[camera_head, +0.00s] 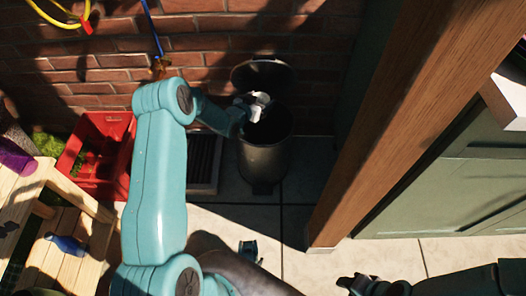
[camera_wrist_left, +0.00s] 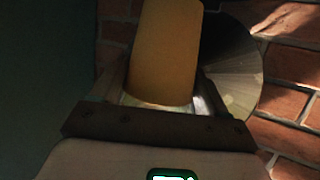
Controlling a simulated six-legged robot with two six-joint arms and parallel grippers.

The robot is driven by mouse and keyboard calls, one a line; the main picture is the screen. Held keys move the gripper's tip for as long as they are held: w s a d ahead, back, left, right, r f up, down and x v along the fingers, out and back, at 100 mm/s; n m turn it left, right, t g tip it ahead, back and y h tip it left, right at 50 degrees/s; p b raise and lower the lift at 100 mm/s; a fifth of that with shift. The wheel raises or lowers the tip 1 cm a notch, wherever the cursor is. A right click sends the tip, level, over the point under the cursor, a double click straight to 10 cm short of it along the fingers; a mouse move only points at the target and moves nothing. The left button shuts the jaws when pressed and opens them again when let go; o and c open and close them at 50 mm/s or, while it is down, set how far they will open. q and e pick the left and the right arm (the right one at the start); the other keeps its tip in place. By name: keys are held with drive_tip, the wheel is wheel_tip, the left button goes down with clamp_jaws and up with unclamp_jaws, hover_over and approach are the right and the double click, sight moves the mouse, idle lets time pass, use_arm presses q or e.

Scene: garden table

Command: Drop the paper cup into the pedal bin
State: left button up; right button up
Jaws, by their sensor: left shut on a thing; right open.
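The paper cup (camera_wrist_left: 165,50) looks tan in the left wrist view, between the two fingers of my left gripper (camera_wrist_left: 163,88). In the head view my left gripper (camera_head: 246,108) is shut on the cup (camera_head: 260,99), which looks pale there, at the mouth of the dark pedal bin (camera_head: 264,163). The bin's round lid (camera_head: 262,74) stands open against the brick wall. I cannot tell how far the cup reaches below the rim. My right gripper (camera_head: 352,284) is open and apart from the bin, at the bottom of the head view.
A red crate (camera_head: 103,160) and a dark ribbed mat (camera_head: 203,160) are left of the bin. A wooden table (camera_head: 70,240) is at the lower left, with a blue item (camera_head: 66,244) on it. A wooden post (camera_head: 400,110) rises right of the bin.

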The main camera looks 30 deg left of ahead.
use_arm(q)
drive_tip(key=shift+a+f, duration=0.35)
drive_tip(key=shift+f, duration=0.55)
drive_tip(key=shift+f+b, duration=1.5)
drive_tip(key=shift+f, duration=1.3)
drive_tip(key=o, duration=1)
drive_tip(key=shift+s+r, duration=0.1)
drive_tip(key=shift+s+r+p, duration=0.15)
drive_tip(key=shift+s+p, duration=0.15)
drive_tip(key=shift+p+v, duration=2.45)
drive_tip(key=shift+v, duration=5.3)
drive_tip(key=shift+d, duration=0.1)
